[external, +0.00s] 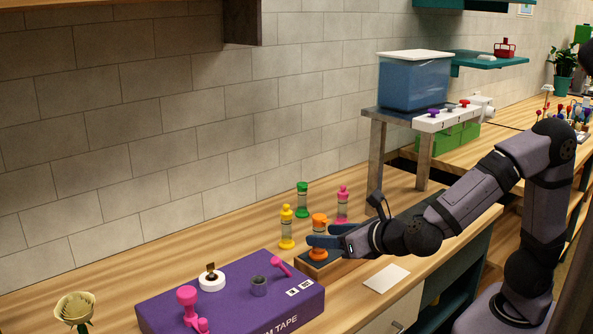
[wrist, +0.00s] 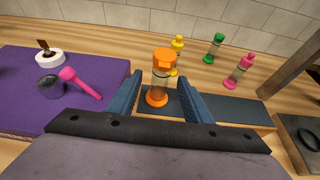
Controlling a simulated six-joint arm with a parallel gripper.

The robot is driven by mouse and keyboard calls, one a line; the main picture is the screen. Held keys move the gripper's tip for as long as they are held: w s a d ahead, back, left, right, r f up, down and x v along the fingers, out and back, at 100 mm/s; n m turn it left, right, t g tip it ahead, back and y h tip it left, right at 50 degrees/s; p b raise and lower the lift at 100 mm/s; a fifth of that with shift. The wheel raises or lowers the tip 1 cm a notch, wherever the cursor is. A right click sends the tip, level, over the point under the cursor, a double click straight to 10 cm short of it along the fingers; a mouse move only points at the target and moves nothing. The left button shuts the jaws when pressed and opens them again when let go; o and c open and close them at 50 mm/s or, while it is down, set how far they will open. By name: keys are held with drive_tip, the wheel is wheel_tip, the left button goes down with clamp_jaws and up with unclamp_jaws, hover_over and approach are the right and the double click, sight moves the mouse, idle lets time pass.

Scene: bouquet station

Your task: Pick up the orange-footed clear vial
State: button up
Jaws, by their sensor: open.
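The orange-footed clear vial (wrist: 160,79) stands upright on a small wooden block with a dark top (wrist: 228,106). It has an orange cap and an orange foot. In the external view the vial (external: 319,222) is partly hidden by my gripper. My gripper (wrist: 160,88) is open, with its two blue fingers on either side of the vial in the wrist view. I cannot tell whether a finger touches it. My gripper also shows in the external view (external: 318,241), low beside the vial.
Yellow (external: 287,227), green (external: 302,200) and pink (external: 342,205) vials stand behind. A purple box (external: 230,291) at left carries pink tools, a grey cup (external: 259,286) and a white roll (external: 212,280). A metal-legged stand (external: 376,150) rises at right. A white card (external: 386,278) lies in front.

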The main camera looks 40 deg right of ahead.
drive_tip(key=shift+p+x, duration=0.8)
drive_tip(key=shift+x, duration=2.8)
drive_tip(key=shift+r, duration=0.2)
clamp_jaws()
